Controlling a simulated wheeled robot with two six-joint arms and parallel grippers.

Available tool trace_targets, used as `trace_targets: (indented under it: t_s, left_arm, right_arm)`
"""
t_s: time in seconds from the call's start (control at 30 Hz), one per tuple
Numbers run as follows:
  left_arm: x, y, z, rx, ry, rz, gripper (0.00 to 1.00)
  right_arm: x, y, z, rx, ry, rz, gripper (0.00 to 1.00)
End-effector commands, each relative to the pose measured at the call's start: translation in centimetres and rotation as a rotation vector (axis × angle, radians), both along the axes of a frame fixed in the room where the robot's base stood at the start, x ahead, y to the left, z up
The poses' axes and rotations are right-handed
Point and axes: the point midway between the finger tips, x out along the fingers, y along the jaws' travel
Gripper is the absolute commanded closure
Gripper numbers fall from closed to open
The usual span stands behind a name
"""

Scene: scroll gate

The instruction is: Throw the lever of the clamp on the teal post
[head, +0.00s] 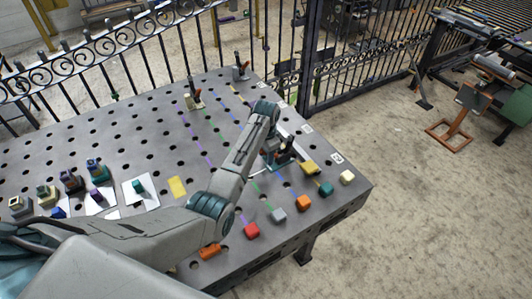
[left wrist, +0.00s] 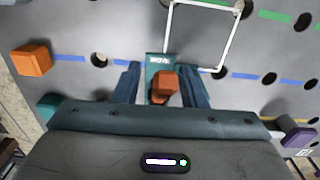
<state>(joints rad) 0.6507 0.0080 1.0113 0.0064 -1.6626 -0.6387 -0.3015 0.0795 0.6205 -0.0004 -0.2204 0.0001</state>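In the left wrist view, a teal post (left wrist: 159,62) with pale lettering stands just beyond my fingertips, and an orange-brown lever tip (left wrist: 164,83) sticks up in front of it. My left gripper (left wrist: 163,88) is open, with one finger on each side of the lever tip and a visible gap on both sides. In the head view my left gripper (head: 279,154) is low over the right part of the table, at a dark clamp (head: 288,143) partly hidden by my arm. The clamp's lower part cannot be made out. My right gripper is not in view.
The grey perforated table (head: 130,120) carries several coloured blocks along its front right edge, including a red block (head: 251,231) and an orange block (head: 303,202). Two other clamps stand farther back, one left (head: 193,98) and one at the corner (head: 240,70). An iron fence (head: 125,65) runs behind.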

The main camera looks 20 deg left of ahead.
Motion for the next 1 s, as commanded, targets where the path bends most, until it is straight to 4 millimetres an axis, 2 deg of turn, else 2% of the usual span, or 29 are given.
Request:
trace_targets:
  t_s: [0.17, 0.3, 0.37, 0.73, 1.0]
  left_arm:
    - [0.01, 0.00, -0.01, 0.000, 0.000, 0.000, 0.62]
    - [0.02, 0.01, 0.02, 0.000, 0.000, 0.000, 0.89]
    - [0.02, 0.01, 0.03, 0.000, 0.000, 0.000, 1.00]
    - [0.25, -0.10, 0.34, 0.011, 0.014, 0.000, 1.00]
    - [0.71, -0.49, 0.84, 0.064, 0.085, -0.001, 1.00]
  right_arm:
    - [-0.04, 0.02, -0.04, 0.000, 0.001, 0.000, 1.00]
    - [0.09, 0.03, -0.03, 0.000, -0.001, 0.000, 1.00]
    - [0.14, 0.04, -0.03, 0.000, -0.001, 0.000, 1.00]
    - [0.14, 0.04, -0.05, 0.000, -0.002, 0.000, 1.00]
    - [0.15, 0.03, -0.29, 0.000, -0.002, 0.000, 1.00]
